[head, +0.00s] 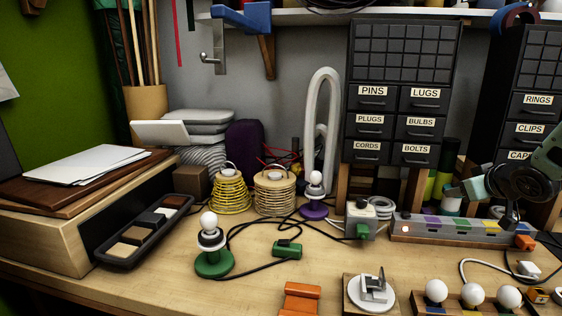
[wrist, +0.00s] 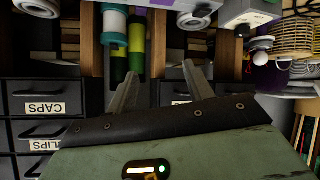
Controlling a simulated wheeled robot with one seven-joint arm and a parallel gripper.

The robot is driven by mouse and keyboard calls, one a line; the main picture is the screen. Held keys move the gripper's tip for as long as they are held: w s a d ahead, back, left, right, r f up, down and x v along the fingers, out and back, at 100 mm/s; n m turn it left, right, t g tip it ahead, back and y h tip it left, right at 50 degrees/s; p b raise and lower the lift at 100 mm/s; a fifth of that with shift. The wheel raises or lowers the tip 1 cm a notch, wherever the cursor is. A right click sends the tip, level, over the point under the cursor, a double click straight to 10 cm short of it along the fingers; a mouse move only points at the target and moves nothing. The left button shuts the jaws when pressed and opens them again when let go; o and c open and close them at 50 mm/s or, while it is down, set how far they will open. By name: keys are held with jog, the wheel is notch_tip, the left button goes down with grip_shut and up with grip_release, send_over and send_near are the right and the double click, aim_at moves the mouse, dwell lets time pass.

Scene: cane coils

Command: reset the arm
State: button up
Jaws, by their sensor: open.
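My gripper (wrist: 165,82) shows in the wrist view with its two grey fingers spread apart and nothing between them. The pale green hand and a dark band fill the bottom of that view. In the head view my arm comes in at the right edge, above the power strip (head: 455,232), in front of the dark drawer units. Its dark joint hides part of what is behind; the fingertips are hard to make out there. The wrist view looks at the drawers, upside down, with the CAPS label (wrist: 43,108) at the left.
A yellow coil (head: 231,193) and a tan coil (head: 275,195) stand mid-table. A green-based lamp (head: 213,258) and a purple-based lamp (head: 314,208) stand near cables. White bulbs (head: 473,294) line the front right. A black tray (head: 142,236) lies left.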

jog(key=s+a+f+m+g, duration=0.1)
jog(key=s+a+f+g, duration=0.2)
jog(key=s, duration=0.5)
jog(key=s+a+f+m+g, duration=0.1)
jog(key=s+a+f+g, duration=0.15)
jog(key=s+a, duration=0.5)
jog(key=s+a+f+m+g, duration=0.1)
jog(key=s+a+g, duration=0.2)
jog(key=s, duration=0.6)
jog(key=s+a+r+n+g, duration=0.1)
jog(key=s+a+n+g, duration=0.2)
jog(key=s+a+n, duration=0.4)
jog(key=s+a, duration=0.6)
jog(key=a, duration=0.4)
jog(key=shift+a+r+n+y, duration=0.2)
jog(key=shift+r+n+y, duration=0.2)
